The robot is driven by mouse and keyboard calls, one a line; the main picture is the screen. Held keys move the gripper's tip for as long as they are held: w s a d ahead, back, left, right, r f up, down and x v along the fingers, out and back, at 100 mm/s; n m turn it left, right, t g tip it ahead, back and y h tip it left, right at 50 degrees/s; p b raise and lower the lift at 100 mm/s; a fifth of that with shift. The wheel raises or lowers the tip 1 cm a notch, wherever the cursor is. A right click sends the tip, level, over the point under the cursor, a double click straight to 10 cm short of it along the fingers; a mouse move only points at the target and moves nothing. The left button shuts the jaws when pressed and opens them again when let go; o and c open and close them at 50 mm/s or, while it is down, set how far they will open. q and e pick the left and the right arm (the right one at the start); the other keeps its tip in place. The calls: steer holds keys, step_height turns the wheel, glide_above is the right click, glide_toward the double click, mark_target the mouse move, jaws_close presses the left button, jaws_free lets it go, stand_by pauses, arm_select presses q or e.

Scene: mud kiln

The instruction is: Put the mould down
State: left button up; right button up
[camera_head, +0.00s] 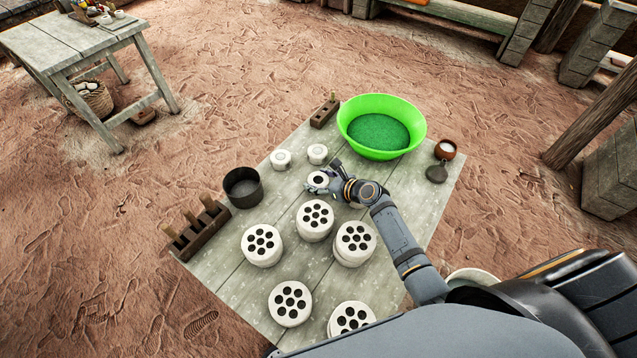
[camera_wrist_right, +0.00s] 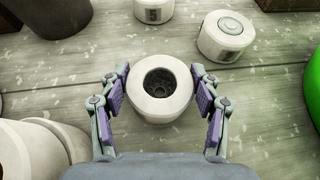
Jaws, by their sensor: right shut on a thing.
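The mould (camera_head: 318,179) is a small white round block with one dark hole in its top. My right gripper (camera_head: 327,180) is shut on it, near the middle of the grey plank table. In the right wrist view the mould (camera_wrist_right: 161,108) sits upright between the two purple-padded fingers (camera_wrist_right: 160,97), one on each side. Its underside is hidden, so I cannot tell whether it touches the planks. My left gripper is not in view.
Two small white lidded blocks (camera_head: 281,159) (camera_head: 317,153) and a dark pot (camera_head: 243,187) stand nearby. Several white holed moulds (camera_head: 315,217) stand towards the front. A green basin (camera_head: 382,121) is behind right. Wooden racks (camera_head: 200,229) (camera_head: 325,111) edge the table (camera_head: 225,271).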

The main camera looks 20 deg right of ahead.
steer(key=o, duration=1.3)
steer(key=shift+f, duration=0.15)
steer(key=shift+o, duration=0.2)
steer(key=shift+r, duration=0.2)
steer(key=p+v, duration=0.2)
steer(key=v, duration=1)
steer(key=shift+s+f, duration=0.1)
